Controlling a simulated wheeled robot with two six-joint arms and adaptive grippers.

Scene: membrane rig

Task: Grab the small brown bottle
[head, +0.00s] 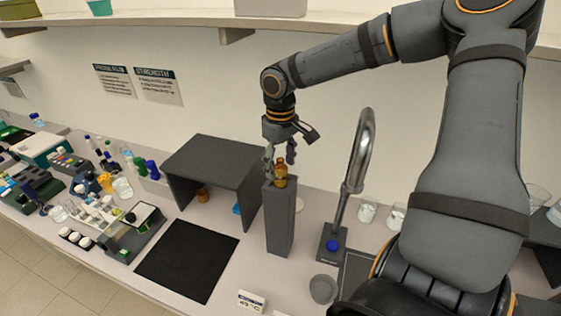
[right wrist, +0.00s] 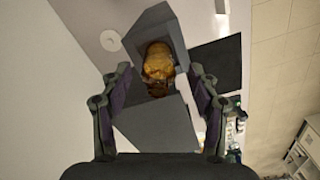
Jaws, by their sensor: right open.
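A small brown bottle (head: 281,175) stands at the top of a tall grey stand (head: 280,225) in the head view. In the right wrist view the brown bottle (right wrist: 158,62) shows from above, with grey walls beside it. My right gripper (head: 280,154) is open just above the bottle, pointing down. In the right wrist view its fingers (right wrist: 160,75) lie left and right of the bottle, apart from it. A second brown bottle (head: 203,194) stands under a dark grey shelf-like cover (head: 213,158). My left gripper is not in view.
A curved metal tap (head: 362,150) rises close to the right of the stand. A black mat (head: 188,260) lies empty at the front. Racks, coloured bottles and instruments crowd the left of the bench. A grey cup (head: 323,289) stands near the front edge.

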